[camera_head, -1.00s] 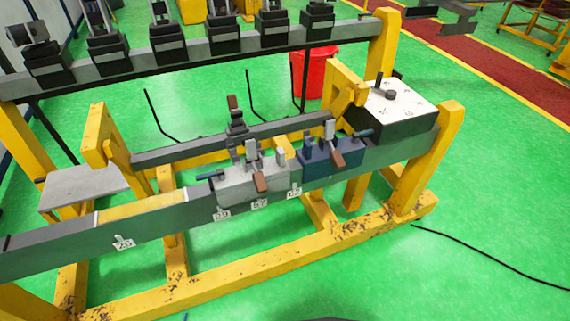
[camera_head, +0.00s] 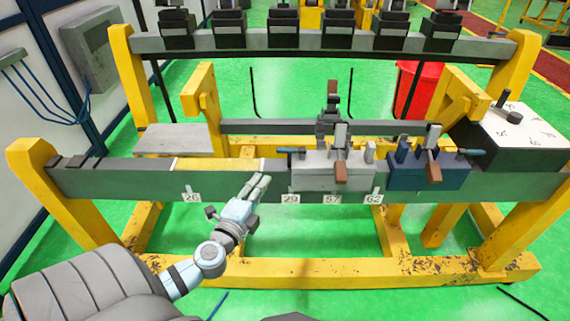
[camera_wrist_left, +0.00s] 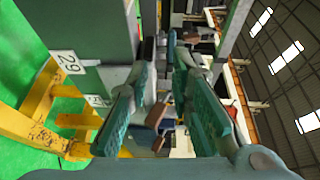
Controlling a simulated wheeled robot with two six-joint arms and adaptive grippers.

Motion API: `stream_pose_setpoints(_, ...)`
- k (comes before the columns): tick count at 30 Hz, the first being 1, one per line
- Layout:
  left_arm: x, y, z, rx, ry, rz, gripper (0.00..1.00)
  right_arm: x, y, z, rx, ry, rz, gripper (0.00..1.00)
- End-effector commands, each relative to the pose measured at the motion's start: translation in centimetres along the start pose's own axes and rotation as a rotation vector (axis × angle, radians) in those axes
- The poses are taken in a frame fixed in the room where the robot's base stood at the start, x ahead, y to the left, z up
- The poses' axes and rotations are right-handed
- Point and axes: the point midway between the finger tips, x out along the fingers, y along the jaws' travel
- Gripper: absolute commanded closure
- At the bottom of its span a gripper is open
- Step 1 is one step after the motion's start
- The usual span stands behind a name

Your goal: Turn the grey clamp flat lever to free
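The grey clamp (camera_head: 318,172) sits on the dark green beam, right of its middle, in the head view. A flat lever with a brown end (camera_head: 340,172) hangs down its front face, and a blue-tipped handle (camera_head: 291,150) points left from it. My left gripper (camera_head: 264,179) is in front of the beam, left of the grey clamp and apart from it. In the left wrist view its two fingers (camera_wrist_left: 160,48) are spread with nothing held between them. Brown lever ends (camera_wrist_left: 157,115) show beyond the fingers; which clamp each belongs to is unclear. My right gripper is out of view.
A blue clamp (camera_head: 408,175) stands just right of the grey one. Number tags (camera_head: 290,198) line the beam's front. Yellow posts (camera_head: 45,190) hold the beam's ends. A white-topped box (camera_head: 520,125) is at right.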

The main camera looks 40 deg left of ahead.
Motion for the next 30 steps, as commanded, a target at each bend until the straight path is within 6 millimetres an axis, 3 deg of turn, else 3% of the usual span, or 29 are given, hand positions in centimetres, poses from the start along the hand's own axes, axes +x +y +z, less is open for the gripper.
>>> stream_pose_setpoints(3,1.1,-1.7,-0.5,0.018,0.013,-0.039,0.8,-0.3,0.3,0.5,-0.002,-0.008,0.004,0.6)
stream_pose_setpoints(5,2.3,-1.9,-0.6,0.017,0.013,-0.039,0.8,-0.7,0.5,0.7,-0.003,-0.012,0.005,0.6)
stream_pose_setpoints(12,9.2,-2.1,-0.6,0.013,0.011,-0.036,0.8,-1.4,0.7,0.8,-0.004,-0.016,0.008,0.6)
stream_pose_setpoints(18,12.9,-1.9,-0.6,0.014,0.011,-0.034,0.8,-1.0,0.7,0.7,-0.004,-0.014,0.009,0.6)
stream_pose_setpoints(23,14.2,-1.9,-0.7,0.014,0.012,-0.033,0.8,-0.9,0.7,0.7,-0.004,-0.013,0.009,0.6)
stream_pose_setpoints(30,14.4,-2.0,-0.7,0.014,0.013,-0.033,0.8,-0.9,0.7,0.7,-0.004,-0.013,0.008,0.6)
